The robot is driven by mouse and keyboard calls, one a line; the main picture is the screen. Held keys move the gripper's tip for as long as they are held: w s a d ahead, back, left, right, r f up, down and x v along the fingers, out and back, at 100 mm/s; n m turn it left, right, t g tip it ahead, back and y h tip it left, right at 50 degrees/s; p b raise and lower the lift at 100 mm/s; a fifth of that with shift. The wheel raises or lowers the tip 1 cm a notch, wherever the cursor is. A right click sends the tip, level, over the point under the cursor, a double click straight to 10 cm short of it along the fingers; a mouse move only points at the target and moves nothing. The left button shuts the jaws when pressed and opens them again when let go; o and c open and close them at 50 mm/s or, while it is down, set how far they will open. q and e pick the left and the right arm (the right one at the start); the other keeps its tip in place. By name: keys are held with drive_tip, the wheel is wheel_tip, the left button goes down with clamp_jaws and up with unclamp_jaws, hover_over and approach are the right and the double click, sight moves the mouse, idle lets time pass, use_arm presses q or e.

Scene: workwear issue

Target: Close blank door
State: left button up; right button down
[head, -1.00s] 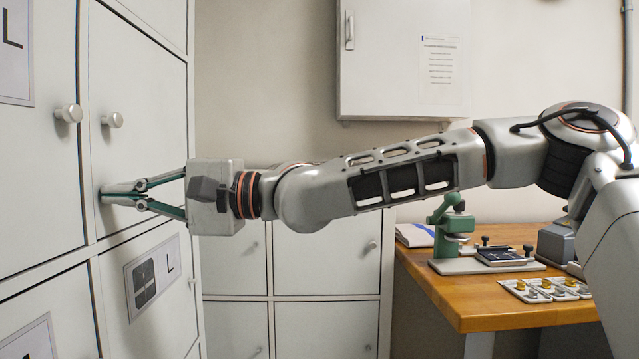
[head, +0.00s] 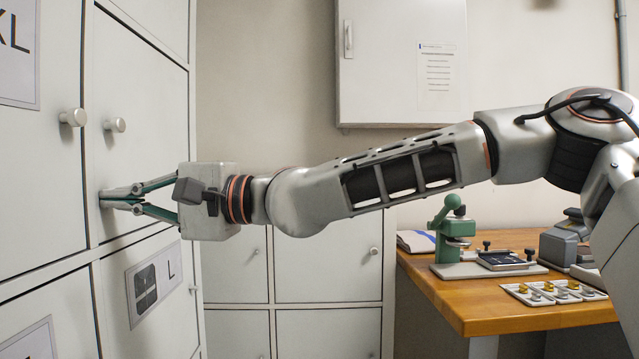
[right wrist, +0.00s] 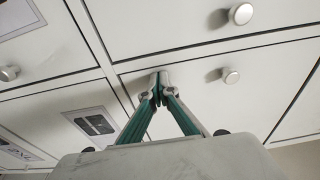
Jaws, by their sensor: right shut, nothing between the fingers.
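The blank door (head: 145,90) is a pale locker door without a label, with a round knob (head: 115,125), at the left of the head view. It looks flush with the locker front. My right gripper (head: 103,198) is shut and empty, its fingertips at the door's lower edge area, below the knob and near the left seam. They seem to touch the door, but a tiny gap cannot be ruled out. In the right wrist view the shut fingertips (right wrist: 158,84) are against the door face, left of its knob (right wrist: 230,75). My left gripper is not in view.
A door with an L label (head: 155,283) lies below, and a door with an XL label (head: 18,50) is at the left. A wooden bench (head: 440,297) with a green press (head: 453,230) stands at the right. A white wall cabinet (head: 385,60) hangs behind my arm.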

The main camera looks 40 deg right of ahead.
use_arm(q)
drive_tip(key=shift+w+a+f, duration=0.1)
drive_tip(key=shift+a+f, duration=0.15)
use_arm(e)
drive_tip(key=v, duration=1.2)
